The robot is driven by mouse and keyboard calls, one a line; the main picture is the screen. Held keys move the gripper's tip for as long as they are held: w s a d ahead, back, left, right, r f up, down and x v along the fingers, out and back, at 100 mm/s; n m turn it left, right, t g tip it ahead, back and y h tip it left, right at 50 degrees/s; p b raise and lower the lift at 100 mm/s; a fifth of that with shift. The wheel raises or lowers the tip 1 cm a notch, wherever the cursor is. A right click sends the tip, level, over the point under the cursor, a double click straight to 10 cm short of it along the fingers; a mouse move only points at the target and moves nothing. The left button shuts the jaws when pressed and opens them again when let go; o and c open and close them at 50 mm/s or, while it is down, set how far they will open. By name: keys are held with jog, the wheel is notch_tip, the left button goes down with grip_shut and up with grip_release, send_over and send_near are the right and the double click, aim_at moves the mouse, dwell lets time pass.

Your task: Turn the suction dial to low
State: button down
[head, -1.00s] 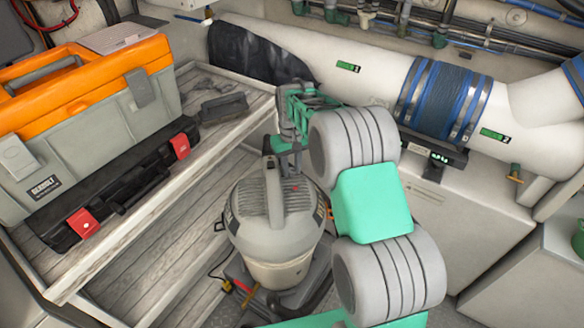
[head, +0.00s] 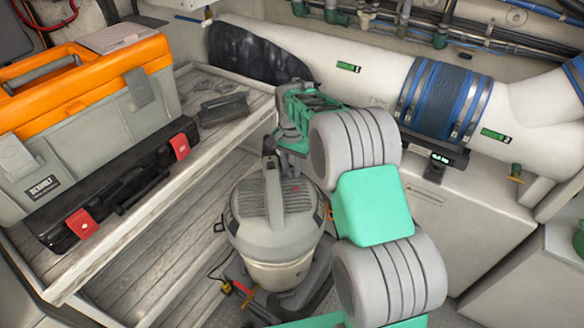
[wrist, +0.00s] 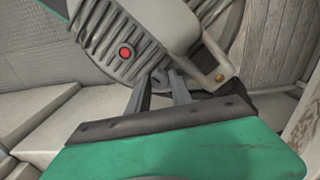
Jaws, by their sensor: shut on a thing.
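The grey vacuum (head: 275,230) stands upright on the floor, with a ribbed top, a carry handle and a small red button. Its top also shows in the wrist view (wrist: 120,32), with the red button (wrist: 125,53) left of the fingers. My gripper (wrist: 160,80) points at the vacuum's top beside the handle. Its two fingers close on a small dark part there, which appears to be the suction dial. The fingers mostly hide the dial, and I cannot read its setting. In the head view my gripper (head: 270,155) is just behind the handle, partly covered by my arm.
A wooden bench (head: 215,135) at the left holds an orange and grey toolbox (head: 110,110), a black case (head: 115,190) and a small dark object (head: 223,107). A white pipe (head: 370,70) with a blue-clamped sleeve (head: 445,98) runs behind. A white cabinet (head: 465,215) stands at right.

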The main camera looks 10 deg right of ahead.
aim_at(291, 171)
jog(key=shift+m, duration=0.6)
jog(key=c, duration=1.1)
grip_release()
jog(key=shift+c, duration=0.2)
notch_tip(291, 171, up, 8)
jog(key=shift+f+b, duration=0.1)
jog(key=shift+b, duration=0.2)
